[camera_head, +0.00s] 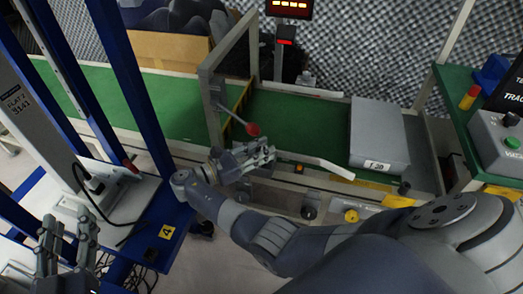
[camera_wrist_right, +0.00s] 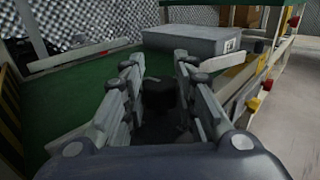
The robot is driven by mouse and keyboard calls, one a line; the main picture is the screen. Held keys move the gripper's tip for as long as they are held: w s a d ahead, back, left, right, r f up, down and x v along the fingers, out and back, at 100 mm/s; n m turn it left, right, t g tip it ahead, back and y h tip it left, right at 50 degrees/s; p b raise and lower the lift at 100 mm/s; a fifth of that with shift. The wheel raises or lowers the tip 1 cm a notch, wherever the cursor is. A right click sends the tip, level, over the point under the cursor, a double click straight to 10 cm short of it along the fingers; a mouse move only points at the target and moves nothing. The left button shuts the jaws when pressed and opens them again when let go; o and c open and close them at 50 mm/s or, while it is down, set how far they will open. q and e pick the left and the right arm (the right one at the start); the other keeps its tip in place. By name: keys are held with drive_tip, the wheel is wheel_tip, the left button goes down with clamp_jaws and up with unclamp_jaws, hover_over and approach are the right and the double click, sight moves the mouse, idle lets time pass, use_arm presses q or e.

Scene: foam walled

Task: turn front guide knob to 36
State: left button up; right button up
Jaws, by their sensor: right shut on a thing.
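My right gripper (camera_head: 262,157) is at the front edge of the green conveyor, left of the grey box. In the right wrist view its fingers (camera_wrist_right: 160,85) are closed around a dark round knob (camera_wrist_right: 158,92), apparently the front guide knob. The fingers hide most of it in the head view, and no number or scale on it can be read. A white guide rail (camera_head: 328,168) runs just right of the gripper along the belt's front side. My left gripper (camera_head: 67,235) is open and empty at the lower left, away from the conveyor.
A grey box (camera_head: 379,132) lies on the green belt (camera_head: 300,125). A red-ball lever (camera_head: 253,129) stands close behind the right gripper. A black knob (camera_head: 309,212) and a yellow knob (camera_head: 351,216) sit on the front frame. A control box (camera_head: 498,140) stands at right.

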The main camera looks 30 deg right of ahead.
drive_tip(key=shift+f, duration=0.1)
idle(0.8)
drive_tip(key=o, duration=1)
drive_tip(key=shift+o, duration=0.4)
